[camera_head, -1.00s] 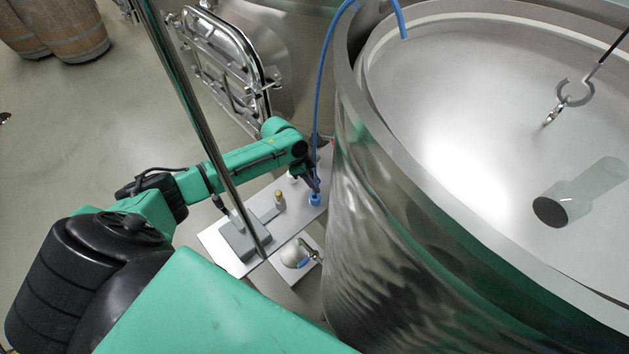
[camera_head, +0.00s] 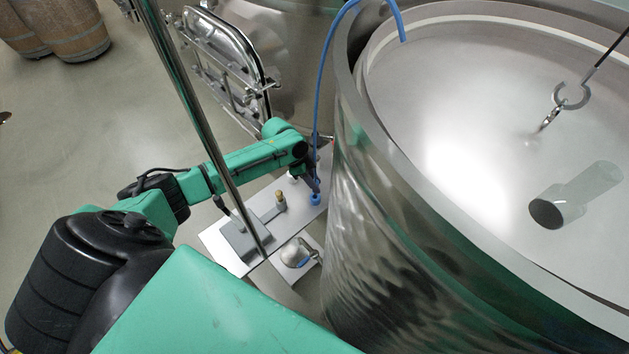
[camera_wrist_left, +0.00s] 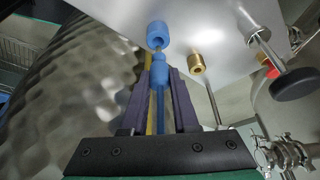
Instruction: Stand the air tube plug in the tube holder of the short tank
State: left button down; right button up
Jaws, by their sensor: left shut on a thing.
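My left gripper (camera_wrist_left: 158,88) is shut on the blue air tube plug (camera_wrist_left: 159,75). The blue tube rises from the gripper along the vat and over its rim in the head view (camera_head: 318,95). Just past the fingertips is another blue cylindrical fitting (camera_wrist_left: 157,35) by the pale plate, nearly in line with the plug. A thin piece shows between the two; I cannot tell whether they touch. In the head view my left gripper (camera_head: 313,183) is low beside the big vat, with a blue piece (camera_head: 315,199) at its tip. My right gripper is not in view.
The pale plate (camera_head: 215,238) carries a grey box (camera_head: 243,240) and a brass fitting (camera_head: 280,198), which also shows in the wrist view (camera_wrist_left: 196,63). The steel vat wall (camera_head: 365,210) stands close on the right. A shiny rod (camera_head: 200,125) crosses in front of my left arm.

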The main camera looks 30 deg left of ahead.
pick_arm(q)
jog(key=shift+f+b, duration=1.3)
jog(key=shift+f, duration=0.4)
jog(key=c, duration=0.6)
grip_release()
jog(key=b+v, duration=0.1)
jog(key=v, duration=1.3)
jog(key=shift+r, duration=0.3)
jog(key=shift+s, duration=0.1)
